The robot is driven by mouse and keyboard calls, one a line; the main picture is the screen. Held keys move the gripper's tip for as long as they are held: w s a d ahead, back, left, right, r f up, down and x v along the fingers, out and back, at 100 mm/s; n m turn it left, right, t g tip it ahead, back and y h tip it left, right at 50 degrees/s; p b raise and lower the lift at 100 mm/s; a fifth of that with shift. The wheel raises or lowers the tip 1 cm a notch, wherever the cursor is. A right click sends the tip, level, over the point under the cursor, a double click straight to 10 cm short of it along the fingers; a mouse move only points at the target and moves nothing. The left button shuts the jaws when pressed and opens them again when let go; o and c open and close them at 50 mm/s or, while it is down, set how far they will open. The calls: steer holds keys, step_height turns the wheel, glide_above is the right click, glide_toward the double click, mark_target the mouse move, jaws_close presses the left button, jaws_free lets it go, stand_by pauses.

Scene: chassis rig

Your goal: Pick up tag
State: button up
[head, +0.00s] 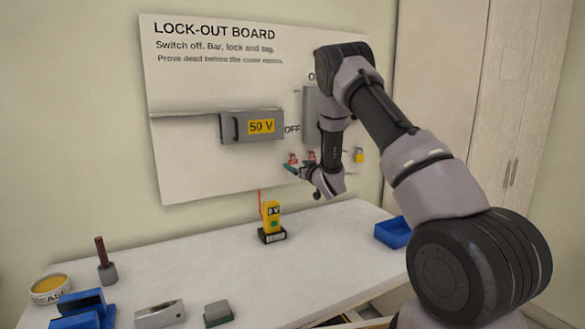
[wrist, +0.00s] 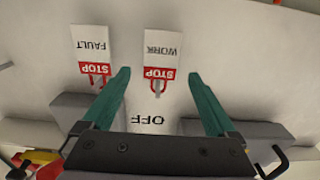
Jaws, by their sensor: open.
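Two white tags with red STOP bands hang on the board, upside down in the wrist view. One reads WORK (wrist: 162,46) and the other reads FAULT (wrist: 92,43). They look tiny in the head view, the left one (head: 293,158) and the right one (head: 311,155). My gripper (wrist: 158,74) is open, with its teal fingers pointing at the board. In the wrist view the WORK tag's red band lies between the fingertips, and the FAULT tag is left of the left finger. I cannot tell the depth gap. My gripper (head: 296,171) shows just below the tags in the head view.
The lock-out board (head: 185,150) carries a grey 50 V box (head: 237,127) and a yellow padlock (head: 359,155).

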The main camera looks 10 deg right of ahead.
steer(key=shift+x, duration=0.9)
steer(key=c, duration=1.4)
steer(key=shift+r, duration=0.1)
steer(key=shift+d+r, duration=0.1)
steer(key=shift+r, duration=0.15)
steer(key=v, duration=1.7)
steer(key=shift+x, duration=8.45)
steer(key=shift+r+v, duration=0.15)
steer(key=shift+v, duration=1.3)
steer(key=shift+r+v, duration=0.15)
steer(key=shift+v, duration=1.35)
steer(key=shift+r+v, duration=0.15)
steer(key=shift+v, duration=1.3)
